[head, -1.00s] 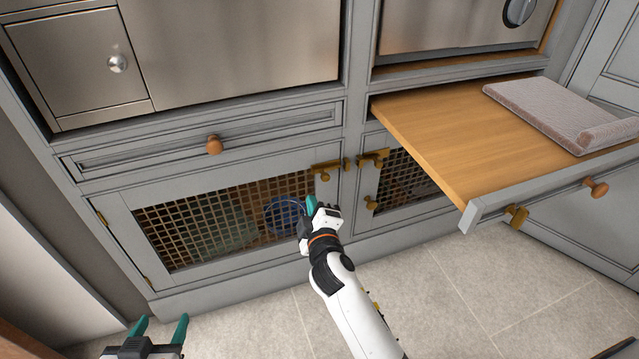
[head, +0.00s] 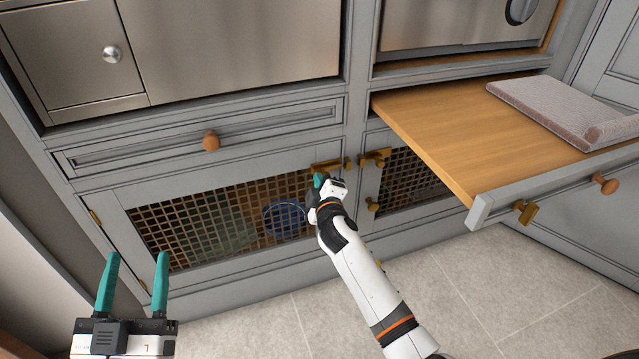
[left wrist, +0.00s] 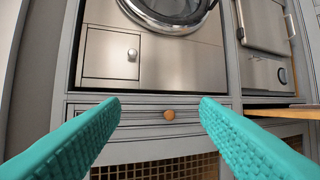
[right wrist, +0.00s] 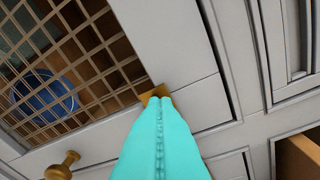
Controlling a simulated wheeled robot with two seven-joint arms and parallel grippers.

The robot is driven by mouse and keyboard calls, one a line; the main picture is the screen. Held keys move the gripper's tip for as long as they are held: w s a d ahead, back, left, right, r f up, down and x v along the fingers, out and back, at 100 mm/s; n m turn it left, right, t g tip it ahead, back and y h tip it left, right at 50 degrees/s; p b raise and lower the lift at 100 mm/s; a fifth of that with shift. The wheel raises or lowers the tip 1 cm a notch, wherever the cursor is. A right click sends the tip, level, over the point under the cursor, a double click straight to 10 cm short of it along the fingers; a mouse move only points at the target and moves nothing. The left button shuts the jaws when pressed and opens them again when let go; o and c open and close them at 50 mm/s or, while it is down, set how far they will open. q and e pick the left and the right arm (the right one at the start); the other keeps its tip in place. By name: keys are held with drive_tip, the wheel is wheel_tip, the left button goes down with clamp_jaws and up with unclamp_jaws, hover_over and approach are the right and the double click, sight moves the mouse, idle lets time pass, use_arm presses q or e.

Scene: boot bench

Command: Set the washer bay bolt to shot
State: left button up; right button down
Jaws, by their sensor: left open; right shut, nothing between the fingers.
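The washer bay bolt (head: 325,165) is a brass fitting at the upper right corner of the left lattice door (head: 150,262), under the washer. A brass keeper (head: 348,163) sits on the post to its right. My right gripper (head: 318,181) is shut and empty, with its tips at or just below the bolt and hiding part of it. In the right wrist view the shut fingers (right wrist: 155,102) cover most of a brass piece (right wrist: 153,93); contact cannot be told. My left gripper (head: 138,256) is open and empty, low at the left, away from the bolt.
A wooden pull-out shelf (head: 430,125) with a grey folded mat (head: 560,110) juts out at the right. Another brass bolt (head: 375,158) is on the right lattice door, with a brass knob (head: 372,205) below. A blue round item (head: 285,218) shows behind the left lattice.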

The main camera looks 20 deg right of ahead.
drive_tip(key=shift+d, duration=0.15)
use_arm(q)
drive_tip(key=shift+w+a+f+g+y+p, duration=0.1)
drive_tip(key=shift+f+g+y+p, duration=0.15)
drive_tip(key=shift+f+g, duration=0.4)
drive_tip(key=shift+w+a+f+g+y+p, duration=0.1)
drive_tip(key=shift+w+f+g+y+p, duration=0.1)
drive_tip(key=shift+f+g, duration=0.5)
drive_tip(key=shift+w+a+f+g+y+p, duration=0.1)
drive_tip(key=shift+f+g+y+p, duration=0.2)
drive_tip(key=shift+f, duration=0.65)
use_arm(e)
drive_tip(key=shift+d, duration=1.6)
